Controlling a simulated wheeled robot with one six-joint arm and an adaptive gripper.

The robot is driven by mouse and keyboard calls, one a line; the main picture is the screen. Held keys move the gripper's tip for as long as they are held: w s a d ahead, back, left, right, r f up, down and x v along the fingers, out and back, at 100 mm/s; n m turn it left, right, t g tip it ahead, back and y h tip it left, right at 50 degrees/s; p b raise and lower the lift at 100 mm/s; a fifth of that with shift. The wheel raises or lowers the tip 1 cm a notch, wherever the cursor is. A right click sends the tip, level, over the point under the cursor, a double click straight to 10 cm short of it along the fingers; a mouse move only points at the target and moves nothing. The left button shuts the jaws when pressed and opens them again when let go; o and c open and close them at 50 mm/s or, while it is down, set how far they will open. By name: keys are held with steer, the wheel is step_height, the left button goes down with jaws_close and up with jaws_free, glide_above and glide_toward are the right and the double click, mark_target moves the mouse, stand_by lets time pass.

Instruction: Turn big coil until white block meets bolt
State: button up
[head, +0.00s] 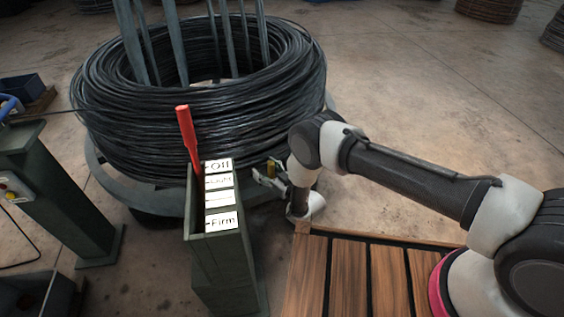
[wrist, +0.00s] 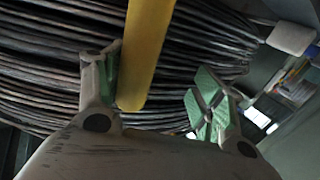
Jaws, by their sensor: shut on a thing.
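The big coil (head: 200,110) of black wire sits on a grey round turntable (head: 110,180); its strands fill the wrist view (wrist: 40,70). In the wrist view my gripper (wrist: 150,90) has green-padded fingers shut on a yellow upright peg (wrist: 146,50). The peg's yellow top (head: 271,166) also shows in the head view. A white block (wrist: 292,38) shows at the upper right of the wrist view, apart from my fingers. I cannot make out the bolt.
A green post (head: 225,260) with a red lever (head: 187,135) stands in front of the coil; the lever is at the Off end of its labels. A green control stand (head: 60,190) is at left. A slatted wooden deck (head: 345,280) lies under my arm.

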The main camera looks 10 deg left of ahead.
steer(key=shift+s+a+f+g, duration=0.1)
steer(key=shift+s+a+g, duration=0.2)
steer(key=shift+s+a, duration=0.7)
steer(key=c, duration=0.5)
steer(key=shift+s+a, duration=0.15)
steer(key=shift+a, duration=0.15)
jaws_close()
steer(key=shift+a, duration=0.1)
steer(key=o, duration=0.9)
jaws_free()
steer(key=shift+o, duration=0.5)
steer(key=shift+w, duration=0.2)
steer(key=v, duration=1.2)
